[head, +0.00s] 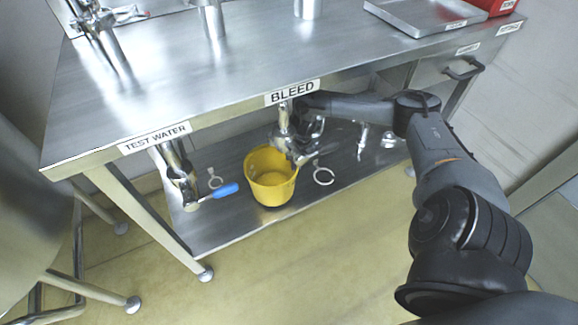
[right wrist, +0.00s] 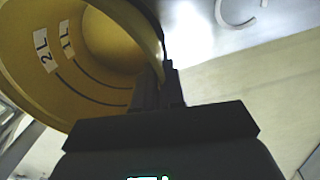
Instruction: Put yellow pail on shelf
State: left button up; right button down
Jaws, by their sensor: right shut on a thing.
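The yellow pail (head: 268,190) is upright, or nearly so, over the lower steel shelf (head: 225,232), below the BLEED label. I cannot tell whether its base touches the shelf. My right gripper (head: 300,156) reaches in from the right under the table top and is shut on the pail's right rim. In the right wrist view the gripper fingers (right wrist: 158,88) pinch the wall of the pail (right wrist: 95,50), whose inside shows 1L and 2L marks. My left gripper is not in view.
The table top (head: 220,85) overhangs the shelf. White rings (head: 323,174) lie on the shelf at both sides. A drawer handle (head: 464,69) sticks out at the right. The floor in front is clear.

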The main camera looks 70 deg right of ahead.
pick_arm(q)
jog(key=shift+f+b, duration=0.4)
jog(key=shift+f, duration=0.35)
pick_arm(e)
jog(key=shift+f, duration=1.2)
jog(key=c, duration=1.2)
grip_release()
jog(key=shift+s+f, duration=0.1)
jog(key=shift+s, duration=0.05)
pick_arm(q)
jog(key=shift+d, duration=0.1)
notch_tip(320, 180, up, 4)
jog(key=p, duration=0.3)
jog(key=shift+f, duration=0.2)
pick_arm(e)
jog(key=r, duration=0.5)
jog(key=shift+s+d+r, duration=0.15)
jog(key=shift+d+r, duration=0.05)
jog(key=shift+r, duration=0.2)
